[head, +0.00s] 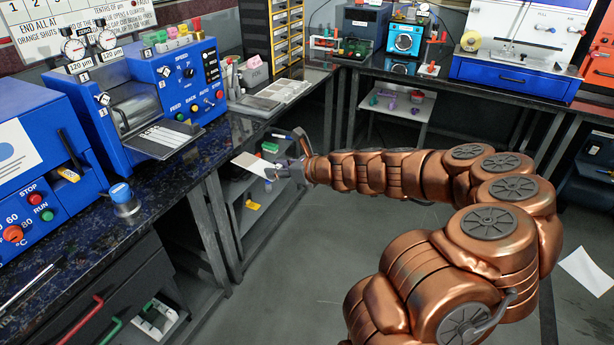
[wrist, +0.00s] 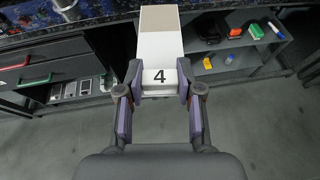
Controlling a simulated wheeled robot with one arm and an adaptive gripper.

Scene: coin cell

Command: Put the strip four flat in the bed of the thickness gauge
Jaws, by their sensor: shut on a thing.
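Strip four is a flat white strip with a black "4" at its near end and a greyish-tan patch at its far end. It shows in the wrist view (wrist: 160,47) and as a pale sheet in the head view (head: 250,162). My gripper (head: 274,172) is shut on its numbered end, one finger on each side, also seen in the wrist view (wrist: 160,78). The strip is in the air beside the left counter, above the low shelf. I cannot pick out the thickness gauge with certainty.
The dark left counter (head: 95,222) carries a blue roller machine (head: 125,100) with two dials and a striped dark tray (head: 165,138). A pale flat tray (head: 284,90) lies farther back.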

